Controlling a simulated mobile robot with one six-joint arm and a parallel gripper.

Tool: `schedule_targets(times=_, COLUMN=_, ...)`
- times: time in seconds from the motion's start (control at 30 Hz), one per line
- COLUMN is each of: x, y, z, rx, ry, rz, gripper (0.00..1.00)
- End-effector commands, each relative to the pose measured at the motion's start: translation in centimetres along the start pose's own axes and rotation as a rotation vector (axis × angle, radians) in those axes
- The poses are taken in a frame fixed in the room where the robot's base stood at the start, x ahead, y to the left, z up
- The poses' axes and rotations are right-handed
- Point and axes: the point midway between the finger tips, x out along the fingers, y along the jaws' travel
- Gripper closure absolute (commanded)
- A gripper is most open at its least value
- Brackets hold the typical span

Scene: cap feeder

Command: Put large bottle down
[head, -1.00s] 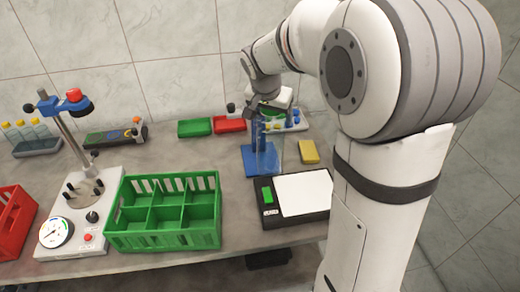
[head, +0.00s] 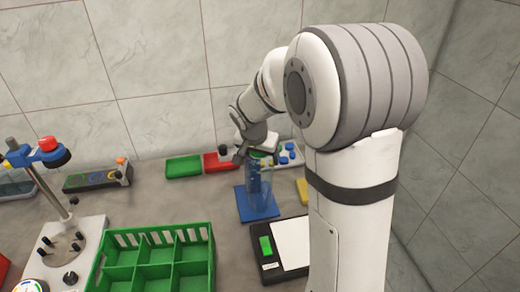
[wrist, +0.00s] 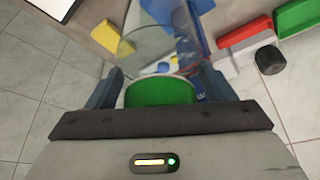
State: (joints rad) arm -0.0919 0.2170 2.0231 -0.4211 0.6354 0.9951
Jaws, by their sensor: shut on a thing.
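The large bottle (head: 265,190) is clear with a bluish tint and stands roughly upright over the blue square mat (head: 243,206). Whether its base touches the mat I cannot tell. In the wrist view its clear body (wrist: 160,45) reaches away from me, with its green cap (wrist: 160,93) close to my palm. My gripper (head: 254,152) is at the bottle's top in the head view. In the wrist view my gripper (wrist: 160,88) has a finger on either side of the capped end, shut on the bottle.
A black scale (head: 266,246) with a white plate is in front of the mat, and a green divided crate (head: 155,240) is to the left. Green (head: 184,167) and red (head: 218,162) trays lie behind. A yellow block (head: 302,190) is close on the right.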

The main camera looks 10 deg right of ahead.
Motion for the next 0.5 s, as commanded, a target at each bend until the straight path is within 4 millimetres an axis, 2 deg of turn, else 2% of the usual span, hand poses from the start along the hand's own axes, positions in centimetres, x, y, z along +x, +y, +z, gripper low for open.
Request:
schedule_targets(times=0.17, x=0.8, y=-0.1, z=0.3, rx=-0.002, ry=0.002, rz=-0.002, gripper=0.95)
schedule_targets(times=0.4, x=3.4, y=-0.2, z=1.5, rx=-0.003, ry=0.001, rz=-0.003, gripper=0.95)
schedule_targets(times=0.5, x=3.6, y=-0.2, z=1.5, rx=-0.004, ry=0.004, rz=-0.005, gripper=0.95)
